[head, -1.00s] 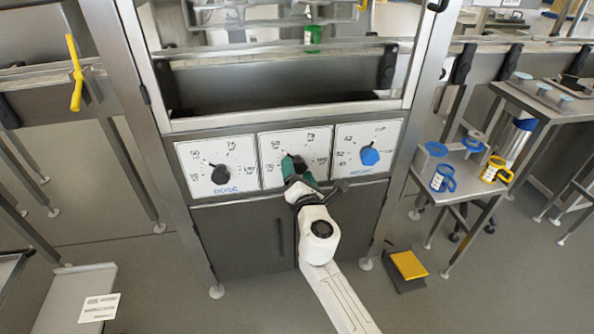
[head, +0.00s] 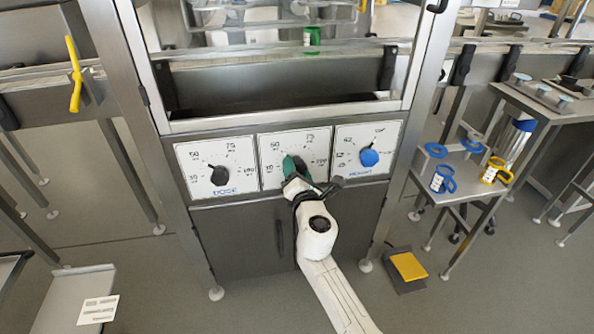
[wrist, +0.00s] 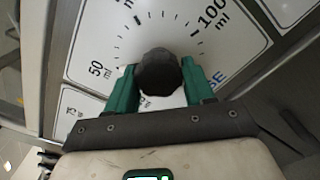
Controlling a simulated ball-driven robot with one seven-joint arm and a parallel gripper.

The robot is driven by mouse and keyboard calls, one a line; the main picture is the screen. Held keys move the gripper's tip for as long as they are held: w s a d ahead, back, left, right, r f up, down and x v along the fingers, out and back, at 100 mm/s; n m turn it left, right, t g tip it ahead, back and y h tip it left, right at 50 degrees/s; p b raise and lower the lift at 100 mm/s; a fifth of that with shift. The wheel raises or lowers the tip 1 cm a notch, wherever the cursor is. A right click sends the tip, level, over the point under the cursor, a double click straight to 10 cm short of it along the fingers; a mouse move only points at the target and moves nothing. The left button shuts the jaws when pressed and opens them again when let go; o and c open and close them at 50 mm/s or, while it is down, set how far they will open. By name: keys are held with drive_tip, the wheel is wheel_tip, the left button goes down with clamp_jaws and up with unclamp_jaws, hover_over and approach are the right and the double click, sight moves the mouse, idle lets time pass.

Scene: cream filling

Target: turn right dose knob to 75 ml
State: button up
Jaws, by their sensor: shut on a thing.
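The right dose knob (wrist: 158,72) is black and ridged and sits on the middle dial panel (head: 268,145). In the wrist view it stands between the two green fingers of my gripper (wrist: 160,84), which is shut on its sides. In the head view my gripper (head: 296,168) covers the knob and part of the scale. The wrist view shows 50 ml left of the knob and 100 ml at upper right. The 75 mark shows at the top of the panel in the head view. I cannot tell where the knob's pointer stands.
The left dose knob (head: 219,175) is black, and a blue height knob (head: 369,157) is on the right panel. A yellow pedal (head: 408,266) is on the floor. Blue and yellow cups (head: 443,179) stand on a side table at right.

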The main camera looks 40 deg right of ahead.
drive_tip(key=shift+f, duration=0.1)
drive_tip(key=shift+c, duration=0.2)
drive_tip(key=m+b, duration=0.1)
drive_tip(key=m, duration=0.2)
drive_tip(key=shift+b, duration=0.35)
drive_tip(key=m+b, duration=0.2)
drive_tip(key=m, duration=0.2)
drive_tip(key=shift+m, duration=0.3)
drive_tip(key=m+b, duration=0.2)
drive_tip(key=m, duration=0.2)
drive_tip(key=shift+b, duration=0.4)
drive_tip(key=shift+r+m+b, duration=0.15)
drive_tip(key=shift+m+b, duration=0.2)
drive_tip(key=shift+m, duration=0.45)
drive_tip(key=shift+r+m+b, duration=0.15)
drive_tip(key=shift+m+b, duration=0.2)
drive_tip(key=shift+m, duration=0.45)
drive_tip(key=shift+s, duration=0.1)
drive_tip(key=o, duration=1)
drive_tip(key=shift+c, duration=0.2)
drive_tip(key=shift+r, duration=0.1)
drive_tip(key=v, duration=1)
drive_tip(key=shift+s+a+p, duration=0.25)
drive_tip(key=shift+s+p, duration=0.05)
drive_tip(key=shift+p, duration=0.05)
